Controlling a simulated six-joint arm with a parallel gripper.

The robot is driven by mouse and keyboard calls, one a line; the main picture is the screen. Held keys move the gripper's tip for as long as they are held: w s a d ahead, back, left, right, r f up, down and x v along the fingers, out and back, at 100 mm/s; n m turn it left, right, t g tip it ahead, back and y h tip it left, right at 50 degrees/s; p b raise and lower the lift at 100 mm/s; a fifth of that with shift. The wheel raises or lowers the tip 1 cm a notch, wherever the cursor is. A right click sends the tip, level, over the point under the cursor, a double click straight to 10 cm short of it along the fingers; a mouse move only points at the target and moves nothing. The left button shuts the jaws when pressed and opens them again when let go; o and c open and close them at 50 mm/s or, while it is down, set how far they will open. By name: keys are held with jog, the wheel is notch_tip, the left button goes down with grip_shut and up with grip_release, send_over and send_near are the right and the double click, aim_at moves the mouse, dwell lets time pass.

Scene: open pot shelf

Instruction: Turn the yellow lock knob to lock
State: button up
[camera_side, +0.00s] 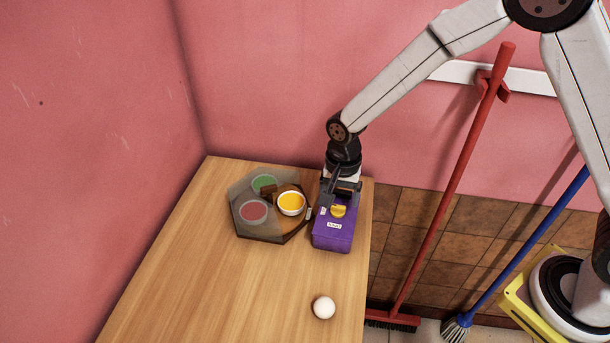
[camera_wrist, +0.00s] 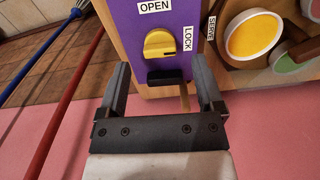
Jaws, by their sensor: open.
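The yellow lock knob (camera_side: 338,211) sits on top of the purple box (camera_side: 333,238) near the table's right edge. In the wrist view the yellow knob (camera_wrist: 160,43) is round with a raised bar lying roughly crosswise. An OPEN label (camera_wrist: 155,7) is above it and a LOCK label (camera_wrist: 187,39) is to its right. A black piece (camera_wrist: 166,76) is just below the knob. My gripper (camera_side: 341,192) is open above the box; in the wrist view my gripper (camera_wrist: 159,65) has its fingers apart, with nothing between them. The knob is ahead of the fingertips, apart from them.
Left of the box stands a hexagonal tray (camera_side: 250,237) with a green, a red and a yellow bowl (camera_side: 291,203). A SERVE label (camera_wrist: 211,28) is beside the yellow bowl. The table's left is clear.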

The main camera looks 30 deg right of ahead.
aim_at(339, 206)
jog(key=shift+r, duration=2.55)
jog(key=shift+s+d+r, duration=0.2)
jog(key=shift+s+d, duration=0.1)
jog(key=shift+d, duration=0.15)
jog(key=s+d+r+n+t, duration=0.2)
jog(key=s+d+n, duration=0.7)
jog(key=s, duration=0.3)
jog(key=shift+s+d+r+n+t, duration=0.3)
jog(key=shift+s+d, duration=0.1)
jog(key=shift+d, duration=0.4)
